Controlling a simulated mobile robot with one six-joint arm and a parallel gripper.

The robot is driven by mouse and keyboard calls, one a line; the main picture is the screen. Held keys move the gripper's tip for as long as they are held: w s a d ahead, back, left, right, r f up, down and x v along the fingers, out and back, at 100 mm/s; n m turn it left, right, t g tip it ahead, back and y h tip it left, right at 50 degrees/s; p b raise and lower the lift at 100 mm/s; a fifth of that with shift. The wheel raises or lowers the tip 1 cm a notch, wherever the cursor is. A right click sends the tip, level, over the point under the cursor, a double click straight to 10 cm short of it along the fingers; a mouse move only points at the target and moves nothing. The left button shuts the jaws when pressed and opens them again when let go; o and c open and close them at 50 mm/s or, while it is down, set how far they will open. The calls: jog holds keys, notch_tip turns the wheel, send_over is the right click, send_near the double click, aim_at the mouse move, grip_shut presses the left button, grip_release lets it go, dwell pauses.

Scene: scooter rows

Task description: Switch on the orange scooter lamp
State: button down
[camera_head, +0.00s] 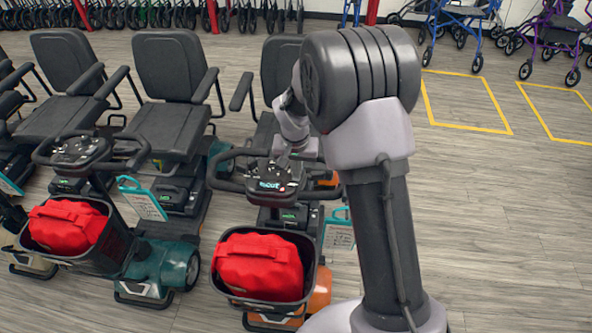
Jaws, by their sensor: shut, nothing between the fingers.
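My gripper (283,160) is small in view, shut and empty, pointing down over the top of the console. I cannot tell whether it touches the console.
A black basket (222,291) with a red bag (260,266) is on the orange scooter's front. A teal scooter (165,267) with another red bag (68,225) stands to the left. Open wooden floor (500,220) lies to the right; walkers (462,22) stand behind.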

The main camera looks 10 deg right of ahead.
jog(key=shift+w, duration=0.1)
notch_tip(320, 180, up, 6)
jog(key=p, duration=0.3)
jog(key=shift+f, duration=0.2)
jog(key=s+a+r+p, duration=0.1)
jog(key=s+r+p, duration=0.1)
jog(key=r, duration=0.5)
jog(key=shift+s+a+r, duration=0.15)
jog(key=shift+s+r, duration=0.2)
jog(key=shift+s, duration=0.5)
